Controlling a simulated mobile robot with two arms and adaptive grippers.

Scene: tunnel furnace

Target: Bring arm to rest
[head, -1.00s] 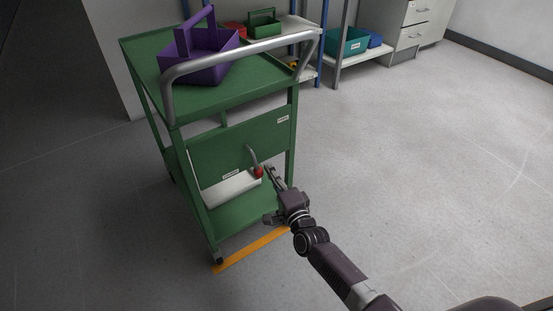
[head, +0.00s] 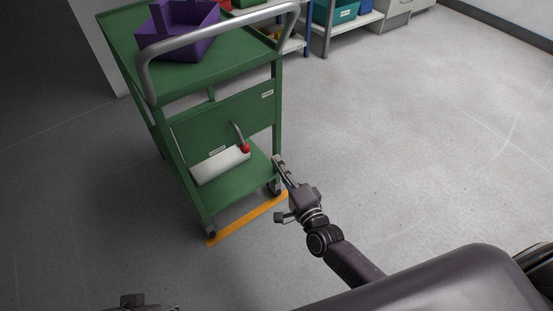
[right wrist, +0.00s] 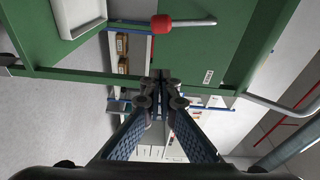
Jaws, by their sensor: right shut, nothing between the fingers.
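My right gripper (head: 279,161) is shut and empty. In the head view it is just right of the green cart (head: 247,187), near its lower shelf. In the right wrist view the fingertips (right wrist: 160,76) meet in front of the cart's green frame (right wrist: 75,75). A grey lever with a red knob (head: 244,148) sits on the cart's front panel, apart from the fingers. It also shows in the right wrist view (right wrist: 162,23). A dark part of mine shows at the bottom left of the head view, but I cannot make out the left gripper.
A purple basket (head: 178,38) stands on the cart's top. A white box-like piece (head: 219,165) is at the lower shelf. An orange strip (head: 250,217) lies on the floor before the cart. Shelving with a teal bin (head: 336,11) stands behind. The floor at right is open.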

